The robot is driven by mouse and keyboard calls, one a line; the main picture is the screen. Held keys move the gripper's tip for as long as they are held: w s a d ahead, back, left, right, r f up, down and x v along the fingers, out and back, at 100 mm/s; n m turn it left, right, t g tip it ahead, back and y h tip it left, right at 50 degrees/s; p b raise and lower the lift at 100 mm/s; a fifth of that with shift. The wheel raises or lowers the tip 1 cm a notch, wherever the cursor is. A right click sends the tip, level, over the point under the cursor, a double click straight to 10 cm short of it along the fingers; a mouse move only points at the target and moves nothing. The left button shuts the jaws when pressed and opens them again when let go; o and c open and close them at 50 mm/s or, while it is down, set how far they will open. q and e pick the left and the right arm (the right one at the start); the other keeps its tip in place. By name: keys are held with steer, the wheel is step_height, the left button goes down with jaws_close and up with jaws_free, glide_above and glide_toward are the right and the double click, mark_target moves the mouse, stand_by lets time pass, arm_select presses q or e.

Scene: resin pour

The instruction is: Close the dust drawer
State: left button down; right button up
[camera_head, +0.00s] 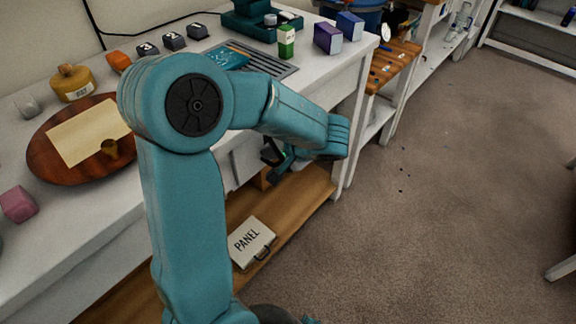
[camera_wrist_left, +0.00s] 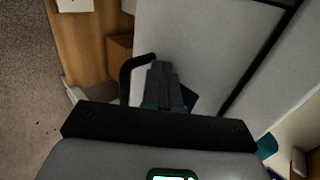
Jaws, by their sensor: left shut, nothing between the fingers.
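The dust drawer appears as a pale grey-white front under the white workbench; in the head view a part of it (camera_head: 247,158) shows behind my arm. In the left wrist view a large pale panel (camera_wrist_left: 205,50), apparently this drawer, fills the middle, with a dark curved handle (camera_wrist_left: 128,75) at its left edge. My left gripper (camera_wrist_left: 162,70) is shut and empty, its fingertips over the panel just right of the handle. Whether they touch is unclear. In the head view the left gripper (camera_head: 273,158) is small and partly hidden by its wrist. How far the drawer stands open cannot be told.
A wooden lower shelf (camera_head: 290,215) holds a box marked PANEL (camera_head: 251,243). The white bench top (camera_head: 60,235) carries a round wooden board (camera_head: 50,165), a yellow jar (camera_head: 73,83) and small boxes. Brown carpet (camera_head: 440,220) to the right is open floor.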

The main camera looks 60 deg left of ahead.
arm_select(q)
steer(key=shift+s+a, duration=0.15)
steer(key=shift+a, duration=0.55)
steer(key=shift+a+r, duration=0.1)
arm_select(e)
steer(key=shift+d+f, duration=0.1)
steer(key=shift+f, duration=0.2)
